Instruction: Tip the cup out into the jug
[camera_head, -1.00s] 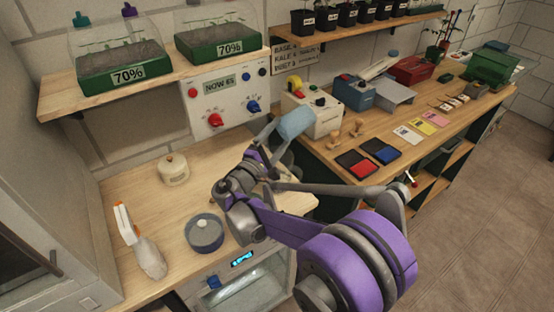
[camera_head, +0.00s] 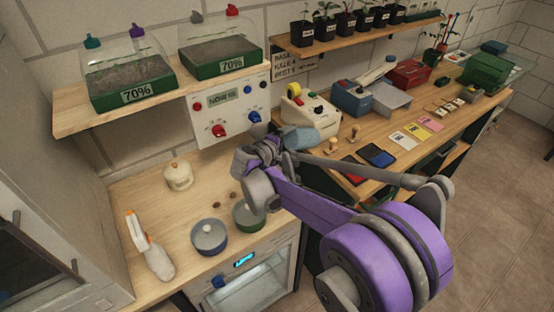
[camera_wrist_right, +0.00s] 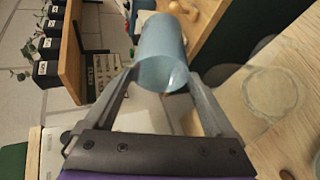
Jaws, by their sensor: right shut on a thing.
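A light blue cup (camera_head: 299,137) is held in my right gripper (camera_head: 280,143), partly hidden behind the wrist in the head view. In the right wrist view the blue cup (camera_wrist_right: 162,48) sits between the two fingers of the right gripper (camera_wrist_right: 162,85), which are shut on it. The cup's contents cannot be seen. A clear, round, see-through vessel (camera_wrist_right: 272,92) shows at the right of the right wrist view, over the wooden counter and apart from the cup. It may be the jug; no jug is clear in the head view. My left gripper is not in view.
A control panel (camera_head: 228,108) is on the wall. Ink pads (camera_head: 378,155) lie right of the arm.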

